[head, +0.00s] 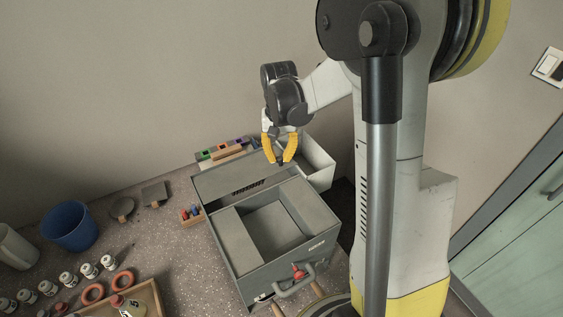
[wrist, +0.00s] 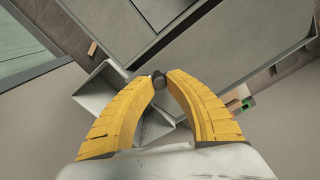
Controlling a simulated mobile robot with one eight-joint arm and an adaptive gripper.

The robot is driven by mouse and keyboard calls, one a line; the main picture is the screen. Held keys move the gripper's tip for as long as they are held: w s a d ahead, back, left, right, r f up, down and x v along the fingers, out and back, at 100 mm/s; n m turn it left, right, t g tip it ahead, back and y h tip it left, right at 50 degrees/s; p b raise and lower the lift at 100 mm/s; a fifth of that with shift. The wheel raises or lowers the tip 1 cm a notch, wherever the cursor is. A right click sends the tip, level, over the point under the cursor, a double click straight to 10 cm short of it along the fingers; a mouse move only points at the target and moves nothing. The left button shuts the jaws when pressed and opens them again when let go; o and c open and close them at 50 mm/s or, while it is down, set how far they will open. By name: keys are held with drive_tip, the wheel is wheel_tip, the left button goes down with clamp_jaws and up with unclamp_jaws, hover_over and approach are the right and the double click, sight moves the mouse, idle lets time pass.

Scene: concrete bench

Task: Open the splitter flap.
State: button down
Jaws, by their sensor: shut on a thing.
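The splitter is a grey box (head: 245,270) with a square recess (head: 275,225) in its top. A flat grey panel (head: 222,180) lies along its back, beside a slotted strip, and looks like the flap. It lies about level with the box top. My gripper (head: 280,161) is over the back right end of this panel, pointing down. In the wrist view its yellow fingers (wrist: 160,79) are closed on a small dark knob (wrist: 158,80) at the panel's edge. The fingers hide part of the knob and where it joins.
A white open bin (head: 319,165) stands right behind the box, close to my gripper. A blue cup (head: 69,226), several small jars (head: 69,279) and a wooden tray (head: 146,296) stand left.

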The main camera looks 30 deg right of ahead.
drive_tip(key=w+r+g+p, duration=0.1)
drive_tip(key=w+r+g, duration=0.3)
drive_tip(key=w, duration=0.6)
drive_tip(key=shift+p+v, duration=0.3)
drive_tip(key=shift+v, duration=0.65)
drive_tip(key=c, duration=1.5)
unclamp_jaws()
drive_tip(key=shift+o, duration=1.2)
drive_tip(key=shift+w+d+f, duration=0.1)
drive_tip(key=shift+w+d, duration=0.05)
drive_tip(key=shift+d, duration=0.05)
drive_tip(key=v, duration=1.2)
drive_tip(key=shift+a, duration=0.2)
